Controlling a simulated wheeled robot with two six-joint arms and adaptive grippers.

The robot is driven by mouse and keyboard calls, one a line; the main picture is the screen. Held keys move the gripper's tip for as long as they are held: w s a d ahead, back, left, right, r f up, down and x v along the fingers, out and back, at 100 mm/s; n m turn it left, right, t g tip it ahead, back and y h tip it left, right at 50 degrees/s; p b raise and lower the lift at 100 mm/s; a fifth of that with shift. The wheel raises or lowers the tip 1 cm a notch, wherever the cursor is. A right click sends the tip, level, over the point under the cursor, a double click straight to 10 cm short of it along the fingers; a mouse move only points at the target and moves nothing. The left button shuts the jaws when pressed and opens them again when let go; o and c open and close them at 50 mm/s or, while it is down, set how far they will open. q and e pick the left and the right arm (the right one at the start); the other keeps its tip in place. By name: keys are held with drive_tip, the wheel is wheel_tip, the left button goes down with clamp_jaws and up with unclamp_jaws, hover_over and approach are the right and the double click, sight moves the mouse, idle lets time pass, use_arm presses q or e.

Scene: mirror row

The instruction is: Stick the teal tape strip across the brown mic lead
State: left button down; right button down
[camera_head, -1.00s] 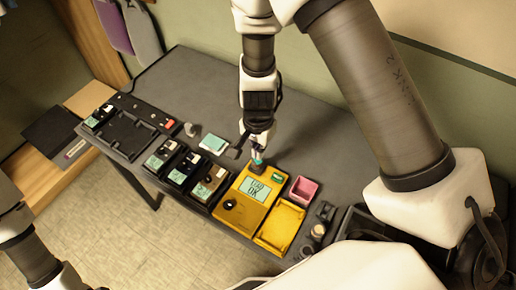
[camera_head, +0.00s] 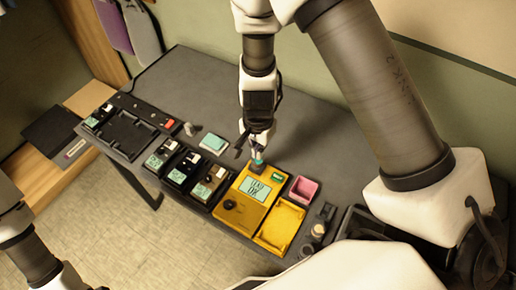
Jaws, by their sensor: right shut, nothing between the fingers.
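My right gripper (camera_head: 257,155) points down above the back edge of the yellow tester (camera_head: 232,217). It is shut and empty. A small teal patch (camera_head: 259,162) shows right at its fingertips, above a grey block (camera_head: 257,167); I cannot tell whether this is the tape strip. A white pad with a teal top (camera_head: 214,142) lies on the table left of the gripper. A brownish pack (camera_head: 204,189) stands left of the tester, beside two black packs (camera_head: 181,170). I cannot make out a brown lead. My left gripper is out of view.
The grey table (camera_head: 195,75) is clear towards the back. A black tray (camera_head: 124,133) lies at its left end. A pink box (camera_head: 303,189) and a yellow tray (camera_head: 279,222) stand right of the tester. Small dark parts (camera_head: 320,225) lie further right.

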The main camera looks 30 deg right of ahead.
drive_tip(key=shift+f+b, duration=0.4)
drive_tip(key=shift+f, duration=0.05)
idle(0.9)
wheel_tip(320, 180, up, 7)
drive_tip(key=p, duration=0.7)
idle(0.4)
